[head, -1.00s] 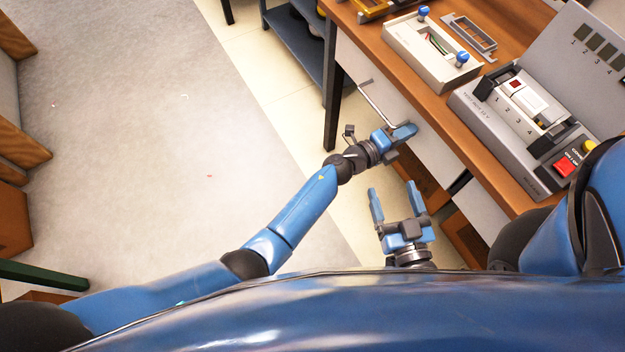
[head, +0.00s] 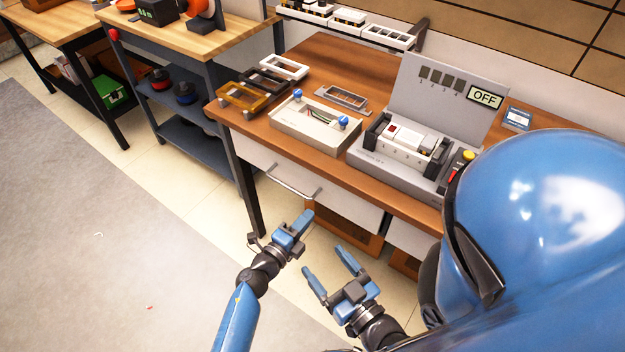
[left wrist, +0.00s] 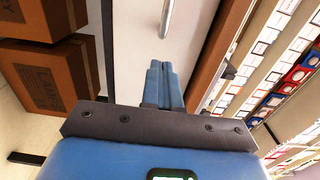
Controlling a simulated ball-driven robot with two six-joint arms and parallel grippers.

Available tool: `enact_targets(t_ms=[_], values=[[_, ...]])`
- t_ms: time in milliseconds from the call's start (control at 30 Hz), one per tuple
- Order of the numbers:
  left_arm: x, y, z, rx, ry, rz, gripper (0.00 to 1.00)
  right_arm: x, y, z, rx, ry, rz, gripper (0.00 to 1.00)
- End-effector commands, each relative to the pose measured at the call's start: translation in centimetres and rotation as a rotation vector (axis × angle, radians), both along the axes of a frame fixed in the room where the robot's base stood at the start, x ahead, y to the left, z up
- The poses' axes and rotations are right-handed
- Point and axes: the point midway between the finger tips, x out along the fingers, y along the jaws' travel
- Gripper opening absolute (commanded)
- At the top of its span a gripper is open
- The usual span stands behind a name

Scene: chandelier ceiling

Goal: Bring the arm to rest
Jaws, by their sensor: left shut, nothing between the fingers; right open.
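My left gripper (head: 300,221) is shut and empty in the head view, in front of the workbench's white drawer (head: 290,183) and a little below its metal handle (head: 292,187). In the left wrist view its closed blue fingers (left wrist: 164,84) point toward the drawer front, with the handle (left wrist: 167,18) beyond their tips. My right gripper (head: 328,262) is lower and to the right in the head view. Its two blue fingers are spread apart with nothing between them.
The wooden workbench (head: 335,70) carries a grey test unit (head: 415,160) with an "OFF" display (head: 485,97), a white case with blue knobs (head: 308,125) and several frames. Cardboard boxes (left wrist: 40,75) sit under the bench.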

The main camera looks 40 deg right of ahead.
Motion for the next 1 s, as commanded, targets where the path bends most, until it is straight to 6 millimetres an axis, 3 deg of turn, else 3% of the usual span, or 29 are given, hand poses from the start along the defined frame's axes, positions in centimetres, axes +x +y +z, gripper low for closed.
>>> enact_targets(t_ms=[100,333,833,933,1000], values=[[-0.7,2.1,0.1,0.002,0.002,0.002,0.00,0.0,0.0,0.9,0.000,0.000,0.000,0.78],[-1.7,4.7,0.0,0.002,0.002,0.001,0.00,0.0,0.0,1.5,0.000,0.000,0.000,0.78],[-1.8,5.5,0.0,-0.014,0.030,0.012,0.00,0.0,0.0,1.6,0.000,0.000,0.000,0.78],[-1.1,5.6,1.8,-0.084,0.080,0.039,0.00,0.0,0.0,1.6,0.000,0.000,0.000,0.78],[-0.5,5.9,4.3,-0.174,0.128,0.061,0.00,0.0,0.0,1.6,0.000,0.000,0.000,0.78]])
